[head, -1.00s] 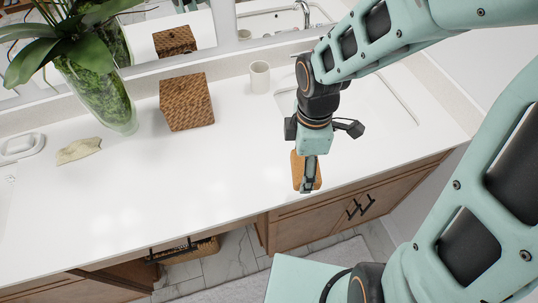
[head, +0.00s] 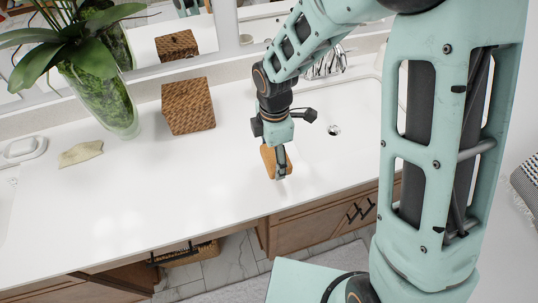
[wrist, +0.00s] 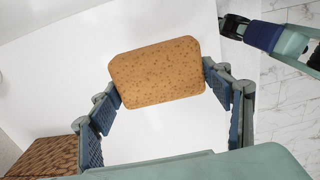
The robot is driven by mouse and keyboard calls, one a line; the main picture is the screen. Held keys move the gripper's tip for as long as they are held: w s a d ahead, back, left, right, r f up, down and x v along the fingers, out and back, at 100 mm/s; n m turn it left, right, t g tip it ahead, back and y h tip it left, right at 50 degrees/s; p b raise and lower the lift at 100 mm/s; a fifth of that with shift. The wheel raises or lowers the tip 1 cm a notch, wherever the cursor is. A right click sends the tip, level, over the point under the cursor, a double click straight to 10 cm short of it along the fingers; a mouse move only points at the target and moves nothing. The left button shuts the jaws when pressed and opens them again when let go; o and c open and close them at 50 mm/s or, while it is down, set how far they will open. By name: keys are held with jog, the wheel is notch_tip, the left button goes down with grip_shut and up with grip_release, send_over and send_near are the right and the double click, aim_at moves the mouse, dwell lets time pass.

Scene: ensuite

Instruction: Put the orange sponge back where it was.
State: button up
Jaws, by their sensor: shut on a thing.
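The orange sponge (head: 270,160) is held by my gripper (head: 281,172) over the white countertop, left of the sink. In the wrist view the sponge (wrist: 157,73) is a rounded block with small dark pores. The blue finger pads of my gripper (wrist: 165,90) press on its left and right ends. In the head view the fingers partly cover the sponge. I cannot tell whether its lower side touches the counter.
A woven brown box (head: 188,105) stands left of my gripper by the mirror. A glass vase with a plant (head: 105,100), a beige cloth (head: 80,153) and a white soap dish (head: 20,150) are farther left. The sink (head: 350,110) is to the right. The counter's front middle is clear.

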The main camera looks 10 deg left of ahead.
aim_at(269, 156)
jog(key=f, duration=0.1)
jog(key=w+a+f+b, duration=0.1)
jog(key=f, duration=0.1)
jog(key=shift+w+a, duration=0.35)
jog(key=shift+w, duration=0.05)
jog(key=shift+w+a+f+b, duration=0.1)
jog(key=shift+w+f+b, duration=0.05)
jog(key=shift+f+b, duration=0.7)
jog(key=shift+w+a+f+b, duration=0.1)
jog(key=shift+f+b, duration=0.55)
jog(key=shift+f, duration=0.3)
jog(key=shift+f, duration=0.1)
jog(key=o, duration=1)
notch_tip(269, 156, up, 12)
jog(key=shift+r, duration=0.15)
